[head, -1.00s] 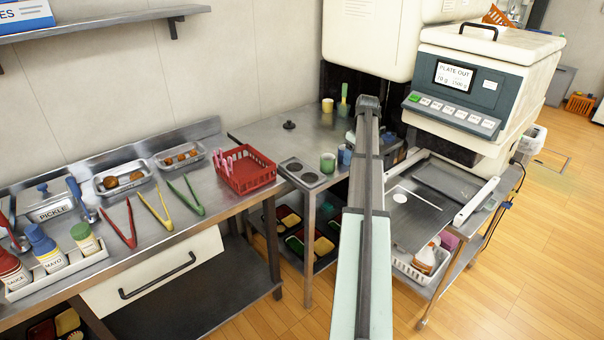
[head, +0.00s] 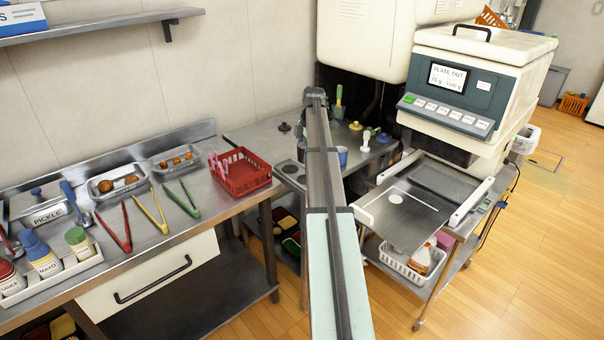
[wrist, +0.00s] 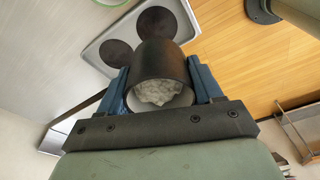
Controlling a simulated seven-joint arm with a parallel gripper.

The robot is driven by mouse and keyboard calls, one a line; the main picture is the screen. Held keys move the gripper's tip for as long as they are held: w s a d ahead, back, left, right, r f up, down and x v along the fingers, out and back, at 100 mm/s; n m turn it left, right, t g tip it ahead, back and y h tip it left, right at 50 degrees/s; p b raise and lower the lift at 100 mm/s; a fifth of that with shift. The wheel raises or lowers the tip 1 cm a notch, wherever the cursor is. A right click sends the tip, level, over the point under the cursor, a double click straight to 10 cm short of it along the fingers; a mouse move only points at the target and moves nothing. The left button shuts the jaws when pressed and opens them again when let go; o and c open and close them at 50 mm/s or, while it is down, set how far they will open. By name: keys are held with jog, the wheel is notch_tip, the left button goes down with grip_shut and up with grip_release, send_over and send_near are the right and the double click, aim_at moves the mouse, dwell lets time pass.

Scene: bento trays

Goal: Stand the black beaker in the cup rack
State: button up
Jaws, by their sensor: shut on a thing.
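In the wrist view my gripper (wrist: 162,82) is shut on the black beaker (wrist: 167,62), with a blue finger on either side. The beaker's mouth faces the camera and shows crumpled white contents. The cup rack (wrist: 124,25) is a pale metal plate with dark round places, beyond the beaker and to its upper left in the wrist view. Two round places show there, and the beaker overlaps the rack's edge in the picture. In the head view the rack (head: 279,172) lies on the small steel table, partly behind my arm. My arm hides most of the gripper and beaker there.
A red basket (head: 240,176) is left of the rack. The plate-out machine (head: 468,95) stands to the right.

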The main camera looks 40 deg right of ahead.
aim_at(303, 180)
jog(key=shift+f, duration=4.25)
jog(key=shift+f, duration=0.1)
jog(key=o, duration=0.8)
jog(key=r, duration=0.4)
jog(key=d+r, duration=0.1)
jog(key=r, duration=0.7)
jog(key=shift+s+d, duration=0.35)
jog(key=shift+d, duration=0.05)
jog(key=shift+w+a, duration=0.1)
